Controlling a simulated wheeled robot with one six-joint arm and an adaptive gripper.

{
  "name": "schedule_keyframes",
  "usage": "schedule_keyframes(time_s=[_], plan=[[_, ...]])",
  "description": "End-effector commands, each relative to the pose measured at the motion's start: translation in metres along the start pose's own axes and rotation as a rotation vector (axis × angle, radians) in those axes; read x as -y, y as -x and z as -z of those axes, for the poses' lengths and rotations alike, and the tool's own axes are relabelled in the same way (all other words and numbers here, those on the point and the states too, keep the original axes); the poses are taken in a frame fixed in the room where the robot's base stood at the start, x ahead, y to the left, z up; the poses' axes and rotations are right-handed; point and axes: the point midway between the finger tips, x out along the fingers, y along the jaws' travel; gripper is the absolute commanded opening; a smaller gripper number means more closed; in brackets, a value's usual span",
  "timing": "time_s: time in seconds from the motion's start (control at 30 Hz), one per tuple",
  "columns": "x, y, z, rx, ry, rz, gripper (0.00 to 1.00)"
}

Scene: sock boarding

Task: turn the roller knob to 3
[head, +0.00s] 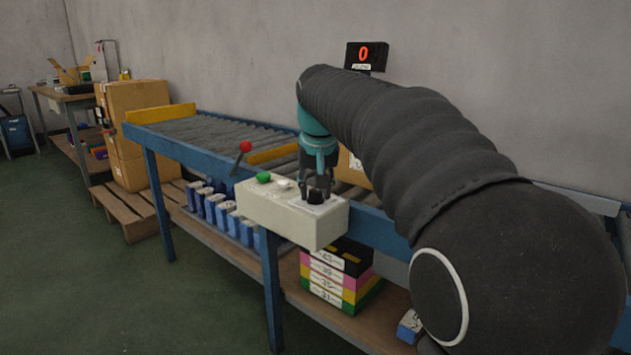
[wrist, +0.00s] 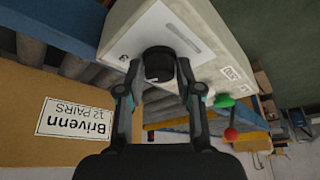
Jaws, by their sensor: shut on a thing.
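The roller knob (wrist: 158,64) is a round black knob on the pale control box (head: 275,215). In the head view the knob (head: 315,197) sits at the right end of the box top, under my gripper (head: 316,188). In the wrist view my gripper (wrist: 160,88) has a finger on each side of the knob and is shut on it. The display (head: 366,56) on the wall side shows a red 0.
A green button (head: 263,177) and a red-topped lever (head: 245,147) are left of the knob. The roller conveyor (head: 215,131) runs behind the box. A cardboard box (wrist: 60,115) labelled Brivenn lies close to my gripper. Stacked coloured boxes (head: 335,280) sit on the shelf below.

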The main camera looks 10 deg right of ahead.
Motion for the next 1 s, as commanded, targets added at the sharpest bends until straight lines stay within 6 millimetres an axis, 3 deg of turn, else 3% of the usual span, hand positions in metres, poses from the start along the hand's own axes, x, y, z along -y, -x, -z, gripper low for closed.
schedule_keyframes(time_s=[0.5,1.0], plan=[[0.0013,0.0002,0.0004,0.003,-0.329,-0.139,0.0],[0.0007,-0.0013,-0.0003,0.003,-0.404,-0.17,0.0]])
